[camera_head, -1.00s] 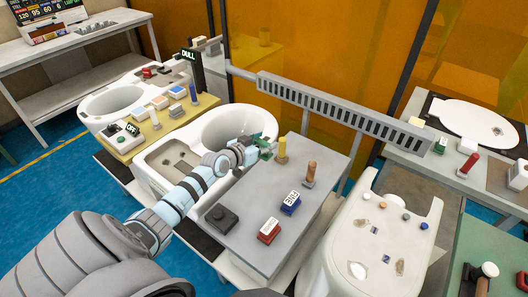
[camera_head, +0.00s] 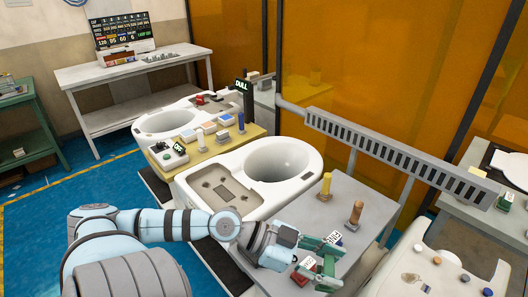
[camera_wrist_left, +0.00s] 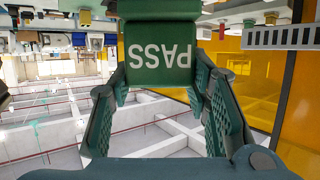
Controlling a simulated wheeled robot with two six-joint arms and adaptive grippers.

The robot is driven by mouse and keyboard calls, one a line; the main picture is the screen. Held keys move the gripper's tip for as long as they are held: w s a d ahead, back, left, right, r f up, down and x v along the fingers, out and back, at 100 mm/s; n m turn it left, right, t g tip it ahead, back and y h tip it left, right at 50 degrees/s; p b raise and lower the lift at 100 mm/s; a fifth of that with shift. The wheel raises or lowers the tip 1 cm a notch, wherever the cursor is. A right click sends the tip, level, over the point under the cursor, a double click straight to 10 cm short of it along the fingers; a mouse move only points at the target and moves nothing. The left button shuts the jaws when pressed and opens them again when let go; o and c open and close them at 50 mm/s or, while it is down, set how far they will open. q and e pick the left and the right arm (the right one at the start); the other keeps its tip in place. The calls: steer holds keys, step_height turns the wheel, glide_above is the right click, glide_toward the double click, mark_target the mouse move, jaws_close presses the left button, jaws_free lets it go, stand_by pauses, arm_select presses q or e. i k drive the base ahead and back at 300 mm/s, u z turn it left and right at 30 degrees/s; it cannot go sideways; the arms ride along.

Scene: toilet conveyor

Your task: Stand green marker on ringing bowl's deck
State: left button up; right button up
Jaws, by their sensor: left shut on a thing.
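In the head view the marker is hard to tell from the green fingers. The nearer white bowl (camera_head: 283,160) has a recessed deck (camera_head: 213,190). A farther bowl (camera_head: 168,122) stands behind a yellow board, with a DULL sign (camera_head: 242,86) nearby. Which bowl rings is unclear. My right gripper is not in view.
A slotted grey rail (camera_head: 390,152) runs behind.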

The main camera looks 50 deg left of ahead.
mark_target(249, 206)
steer(key=k, duration=0.4)
steer(key=u, duration=3)
steer(key=i, duration=3.3)
steer(key=z, duration=5.35)
